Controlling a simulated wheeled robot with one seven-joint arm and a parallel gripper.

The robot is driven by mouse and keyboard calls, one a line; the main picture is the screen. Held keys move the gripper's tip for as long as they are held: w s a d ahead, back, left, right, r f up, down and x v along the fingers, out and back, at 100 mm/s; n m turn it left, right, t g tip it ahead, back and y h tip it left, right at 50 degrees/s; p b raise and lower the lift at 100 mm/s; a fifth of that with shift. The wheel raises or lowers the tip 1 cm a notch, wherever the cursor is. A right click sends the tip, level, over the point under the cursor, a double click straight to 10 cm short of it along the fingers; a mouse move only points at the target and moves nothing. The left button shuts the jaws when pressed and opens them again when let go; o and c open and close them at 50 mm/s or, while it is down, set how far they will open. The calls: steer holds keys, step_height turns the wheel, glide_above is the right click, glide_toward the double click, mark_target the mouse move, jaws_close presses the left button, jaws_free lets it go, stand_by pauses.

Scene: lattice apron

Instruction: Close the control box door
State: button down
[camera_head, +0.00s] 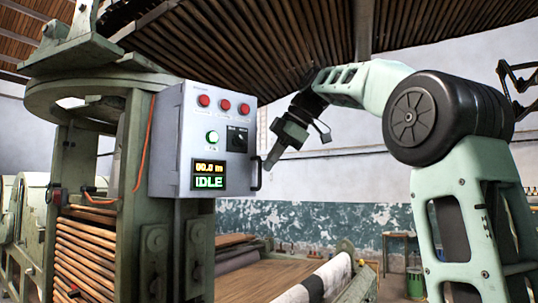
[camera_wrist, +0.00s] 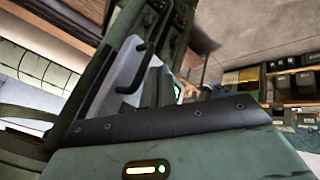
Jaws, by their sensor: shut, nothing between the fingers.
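The control box (camera_head: 167,140) is a light grey metal case fixed to the green machine frame. Its front door (camera_head: 218,160) carries red buttons, a green button, a black dial and a screen reading IDLE. A black bar handle (camera_head: 257,176) stands at the door's right edge. How far the door stands ajar is hard to tell from this angle. My gripper (camera_head: 268,167) is shut and empty, its tip pointing down-left close beside the handle; contact cannot be told. In the wrist view a pale panel (camera_wrist: 126,66) with dark bar parts shows beyond my wrist housing; the fingertips are unclear.
The green machine frame (camera_head: 130,150) stands left with an orange cable and stacked wooden slats. A slatted canopy hangs overhead.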

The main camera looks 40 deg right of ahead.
steer(key=shift+w, duration=0.65)
steer(key=shift+d, duration=0.1)
